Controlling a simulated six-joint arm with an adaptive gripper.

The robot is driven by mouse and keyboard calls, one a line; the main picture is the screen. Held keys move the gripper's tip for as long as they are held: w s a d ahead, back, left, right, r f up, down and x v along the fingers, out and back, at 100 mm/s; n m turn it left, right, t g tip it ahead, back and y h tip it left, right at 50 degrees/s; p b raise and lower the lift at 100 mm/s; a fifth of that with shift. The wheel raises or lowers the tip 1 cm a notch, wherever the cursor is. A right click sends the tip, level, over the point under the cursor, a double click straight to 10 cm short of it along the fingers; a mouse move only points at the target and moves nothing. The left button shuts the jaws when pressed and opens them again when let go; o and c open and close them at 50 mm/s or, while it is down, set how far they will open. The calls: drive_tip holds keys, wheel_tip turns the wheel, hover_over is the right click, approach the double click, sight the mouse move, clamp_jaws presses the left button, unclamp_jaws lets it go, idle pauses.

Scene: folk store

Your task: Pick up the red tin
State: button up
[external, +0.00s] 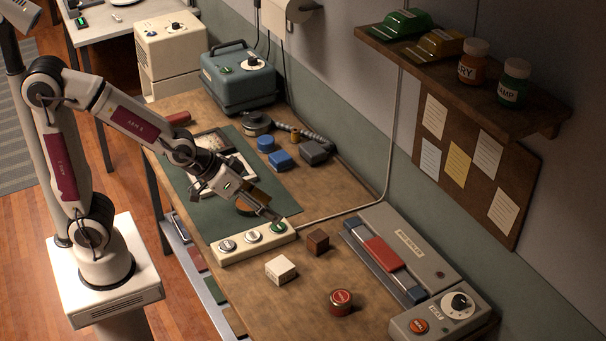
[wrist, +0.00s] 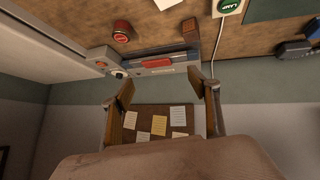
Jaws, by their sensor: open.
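The red tin (external: 341,302) is a small round tin with a red lid, standing upright on the near part of the wooden bench in the external view. In the wrist view the red tin (wrist: 121,32) shows near the top, left of centre. My gripper (external: 262,208) is above the bench over the white button panel, up and left of the tin and well apart from it. In the wrist view my gripper (wrist: 163,86) has its two fingers spread, with nothing between them.
A white block (external: 281,269) and a brown block (external: 317,241) stand between the button panel (external: 252,243) and the tin. A grey machine (external: 402,248) with a red bar lies along the wall, and a grey knob box (external: 437,318) is right of the tin.

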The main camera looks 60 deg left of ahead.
drive_tip(key=w+d+f+t, duration=0.2)
drive_tip(key=w+d+f, duration=0.3)
drive_tip(key=d+f, duration=0.4)
drive_tip(key=m+t, duration=0.1)
drive_tip(key=t, duration=0.1)
approach(339, 297)
drive_tip(key=w, duration=0.2)
drive_tip(key=shift+w+f, duration=0.25)
drive_tip(key=shift+w, duration=0.05)
drive_tip(key=shift+s+d+f+m+t, duration=0.3)
drive_tip(key=shift+d+f+m+t, duration=0.1)
drive_tip(key=shift+f+t, duration=0.15)
drive_tip(key=shift+x, duration=1.3)
drive_tip(key=shift+w+f, duration=0.1)
drive_tip(key=shift+x, duration=2.5)
drive_tip(key=shift+a, duration=0.1)
drive_tip(key=c, duration=1.3)
